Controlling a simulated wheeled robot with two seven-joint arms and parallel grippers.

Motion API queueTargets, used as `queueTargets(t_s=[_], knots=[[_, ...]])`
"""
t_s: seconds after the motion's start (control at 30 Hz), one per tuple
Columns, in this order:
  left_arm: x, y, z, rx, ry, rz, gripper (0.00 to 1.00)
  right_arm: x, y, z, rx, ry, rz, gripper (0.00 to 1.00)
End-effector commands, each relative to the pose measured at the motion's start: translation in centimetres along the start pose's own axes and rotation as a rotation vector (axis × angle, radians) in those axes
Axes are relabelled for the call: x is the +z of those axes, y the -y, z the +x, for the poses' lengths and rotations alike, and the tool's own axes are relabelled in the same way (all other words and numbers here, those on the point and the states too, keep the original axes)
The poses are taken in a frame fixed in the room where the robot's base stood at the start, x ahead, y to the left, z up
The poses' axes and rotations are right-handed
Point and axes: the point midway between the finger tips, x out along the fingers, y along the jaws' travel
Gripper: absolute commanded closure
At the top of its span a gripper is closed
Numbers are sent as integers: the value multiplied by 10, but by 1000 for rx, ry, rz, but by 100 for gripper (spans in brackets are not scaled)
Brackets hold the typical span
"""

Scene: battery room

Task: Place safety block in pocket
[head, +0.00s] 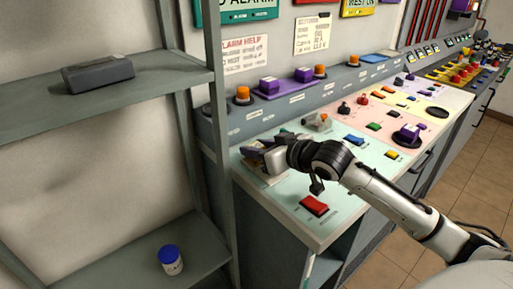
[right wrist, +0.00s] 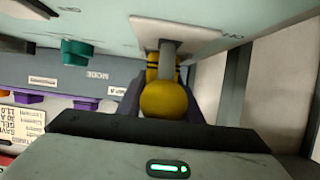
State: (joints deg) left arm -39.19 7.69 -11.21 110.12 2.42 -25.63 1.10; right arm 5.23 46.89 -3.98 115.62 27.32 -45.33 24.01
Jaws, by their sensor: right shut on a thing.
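My right gripper (head: 258,152) is low over the near left corner of the pale green console top. In the right wrist view it is shut on a yellow round knob (right wrist: 165,100) on a grey stem (right wrist: 168,60). The stem rises from a white plate (right wrist: 190,32) on the console. In the head view my gripper hides the knob. No block or pocket is clearly marked. Purple blocks (head: 269,85) sit on the grey ledge behind, and another purple piece (head: 409,132) stands on a black round base. A dark grey box (head: 98,74) lies on the upper shelf. My left gripper is out of view.
A grey shelf post (head: 222,130) stands close left of my right gripper. A red button (head: 314,205) is on the console near my forearm, with more coloured buttons farther right. A blue-lidded jar (head: 171,260) stands on the lower shelf. Tiled floor shows at right.

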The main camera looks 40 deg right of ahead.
Motion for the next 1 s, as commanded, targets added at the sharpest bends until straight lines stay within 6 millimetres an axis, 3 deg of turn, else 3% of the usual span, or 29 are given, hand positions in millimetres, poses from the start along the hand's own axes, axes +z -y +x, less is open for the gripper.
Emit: queueTargets(t_s=[0.1, 0.13, 0.23, 0.67, 1.0], knots=[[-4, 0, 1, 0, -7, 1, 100, 2, 0, 1, 0, 0, 0, 91], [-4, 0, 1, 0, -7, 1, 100, 2, 0, 1, 0, 0, 0, 66], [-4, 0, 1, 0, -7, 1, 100, 2, 0, 1, 0, 0, 0, 49], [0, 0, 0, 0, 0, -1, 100, 0, 0, -7, -1, 1, -1, 49], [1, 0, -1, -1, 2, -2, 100, 1, 1, -66, -2, 3, -1, 49]])
